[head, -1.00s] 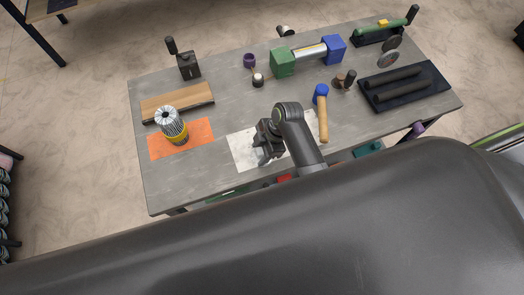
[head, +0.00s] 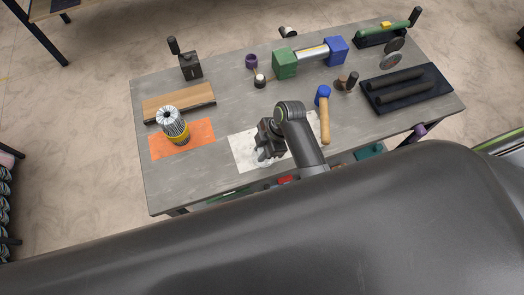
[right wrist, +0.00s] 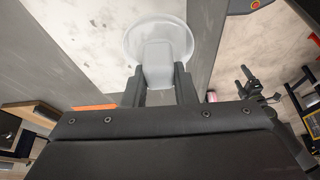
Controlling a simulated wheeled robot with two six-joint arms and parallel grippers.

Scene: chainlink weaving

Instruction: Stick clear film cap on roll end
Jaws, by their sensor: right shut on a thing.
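My right gripper (head: 264,155) is over the white sheet (head: 243,155) at the table's front. In the right wrist view its fingers (right wrist: 159,88) are shut on the raised tab of a translucent round cap (right wrist: 134,36). The cap's wide disc lies beyond the fingertips; whether it touches the sheet, I cannot tell.
A wooden board (head: 185,104) lies behind the orange mat. A blue-headed mallet (head: 324,118) lies just right of my right arm. Green (head: 285,65) and blue (head: 337,48) blocks hold a silver bar. A black tray (head: 388,102) is at the right. Bare table lies between the sheets.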

